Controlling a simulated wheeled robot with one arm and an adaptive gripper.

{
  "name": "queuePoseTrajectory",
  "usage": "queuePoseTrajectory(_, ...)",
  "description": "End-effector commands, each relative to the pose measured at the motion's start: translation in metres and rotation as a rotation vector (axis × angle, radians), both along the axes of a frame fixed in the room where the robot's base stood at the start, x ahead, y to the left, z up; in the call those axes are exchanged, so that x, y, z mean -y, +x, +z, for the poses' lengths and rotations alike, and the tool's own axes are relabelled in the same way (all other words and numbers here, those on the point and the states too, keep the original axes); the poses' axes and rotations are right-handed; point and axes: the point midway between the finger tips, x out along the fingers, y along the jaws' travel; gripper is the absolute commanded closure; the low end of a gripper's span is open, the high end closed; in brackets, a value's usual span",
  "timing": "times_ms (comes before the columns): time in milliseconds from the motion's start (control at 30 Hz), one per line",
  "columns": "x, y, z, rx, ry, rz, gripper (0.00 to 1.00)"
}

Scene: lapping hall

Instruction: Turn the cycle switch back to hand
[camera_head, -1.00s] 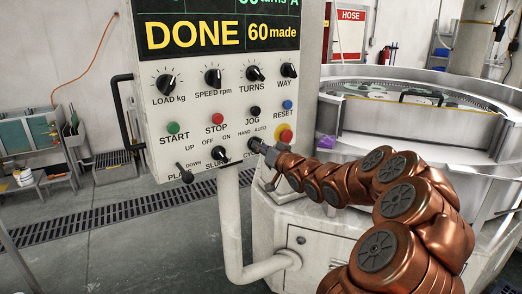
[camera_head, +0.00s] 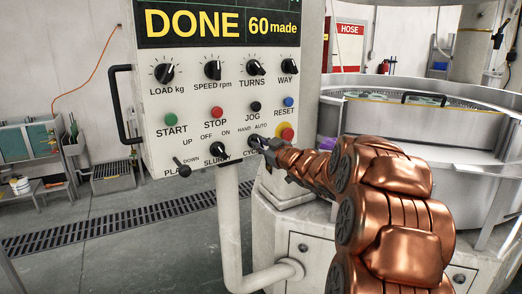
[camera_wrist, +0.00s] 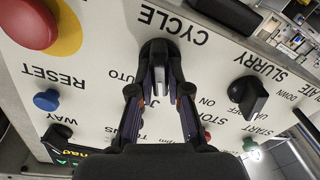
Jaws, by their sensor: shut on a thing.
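The cycle switch (camera_wrist: 160,62) is a black rotary knob with a pale pointer, under the HAND and AUTO marks on the control panel (camera_head: 190,128). In the wrist view the panel appears upside down and the pointer lies between my fingers. My gripper (camera_wrist: 160,92) is shut on the cycle switch, one finger on each side. In the head view my gripper (camera_head: 262,145) covers most of the switch at the panel's lower right. I cannot tell exactly which mark the pointer faces.
The slurry switch (camera_head: 218,149) is just left of my gripper. A red and yellow stop button (camera_head: 287,133) is close on the right. The blue reset button (camera_head: 289,102) and black jog button (camera_head: 256,106) are above. A pipe (camera_head: 229,220) runs below the panel.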

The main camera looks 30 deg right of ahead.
Motion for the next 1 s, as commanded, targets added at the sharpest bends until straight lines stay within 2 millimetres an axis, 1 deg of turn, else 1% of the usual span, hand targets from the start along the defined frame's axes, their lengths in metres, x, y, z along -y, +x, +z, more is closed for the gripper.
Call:
queuePoseTrajectory(100, 0.0002, -0.0003, 0.0002, 0.004, -0.054, -0.001, 1.0)
queuePoseTrajectory(300, -0.0007, -0.0002, 0.0015, 0.006, -0.104, 0.001, 1.0)
queuePoseTrajectory(800, -0.001, -0.0001, 0.0024, 0.006, -0.12, 0.001, 1.0)
queuePoseTrajectory(833, -0.0009, -0.0001, 0.0023, 0.006, -0.12, 0.001, 0.8)
queuePoseTrajectory(1000, -0.0007, -0.0001, 0.0014, 0.004, -0.119, 0.001, 0.63)
